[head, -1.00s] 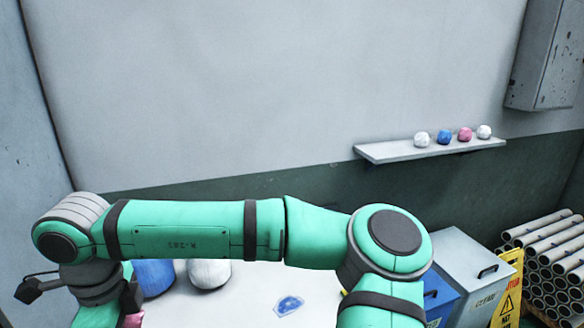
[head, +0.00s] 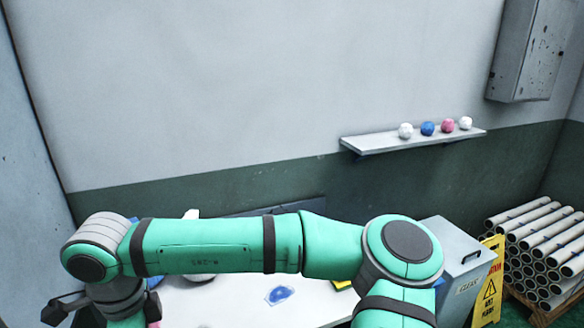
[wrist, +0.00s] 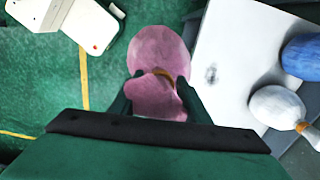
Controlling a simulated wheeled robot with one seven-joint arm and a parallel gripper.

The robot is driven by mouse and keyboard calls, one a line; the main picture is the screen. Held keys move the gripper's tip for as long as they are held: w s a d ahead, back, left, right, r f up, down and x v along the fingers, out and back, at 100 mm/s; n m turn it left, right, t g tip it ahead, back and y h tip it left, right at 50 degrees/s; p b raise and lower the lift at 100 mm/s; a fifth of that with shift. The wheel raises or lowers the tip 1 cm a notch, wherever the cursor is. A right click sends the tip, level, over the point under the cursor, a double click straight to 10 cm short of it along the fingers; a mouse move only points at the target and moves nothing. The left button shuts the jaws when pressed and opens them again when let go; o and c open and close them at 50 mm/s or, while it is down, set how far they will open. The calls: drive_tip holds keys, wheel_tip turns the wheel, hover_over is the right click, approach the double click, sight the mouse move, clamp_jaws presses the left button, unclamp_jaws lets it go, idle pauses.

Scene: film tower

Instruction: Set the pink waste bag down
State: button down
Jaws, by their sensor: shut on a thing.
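The pink waste bag (wrist: 158,48) is between the two fingers of my gripper (wrist: 160,88) in the wrist view, and the gripper is shut on it near its brown tie. The bag is left of the white table top (wrist: 225,55), with green floor showing to its left. I cannot tell its height. In the head view my arm hides most of the gripper; only a sliver of pink shows at the bottom edge. A blue bag (wrist: 302,56) and a white bag (wrist: 277,106) are on the table at the right of the wrist view.
A flat blue-and-white item (head: 280,295) lies on the table, with bare surface around it. A grey bin (head: 462,268) and a yellow warning sign (head: 489,285) stand at the right, beside stacked pipes (head: 535,245). A wall shelf (head: 375,145) holds several small balls.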

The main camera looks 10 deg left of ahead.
drive_tip(key=w+d+f+n, duration=0.3)
drive_tip(key=w+d+f, duration=0.2)
drive_tip(key=d+f, duration=0.5)
drive_tip(key=w+d+f+n, duration=0.4)
drive_tip(key=w+d+f, duration=0.2)
drive_tip(key=d+f, duration=0.4)
drive_tip(key=w+d+f+n, duration=0.4)
drive_tip(key=d+f, duration=0.6)
drive_tip(key=f, duration=0.5)
drive_tip(key=shift+w+d+f, duration=0.25)
drive_tip(key=shift+w+d, duration=0.1)
drive_tip(key=shift+w, duration=0.6)
wheel_tip(320, 180, down, 11)
drive_tip(key=s, duration=0.2)
drive_tip(key=shift+s+f, duration=0.2)
drive_tip(key=shift+s, duration=0.05)
drive_tip(key=shift+d, duration=0.1)
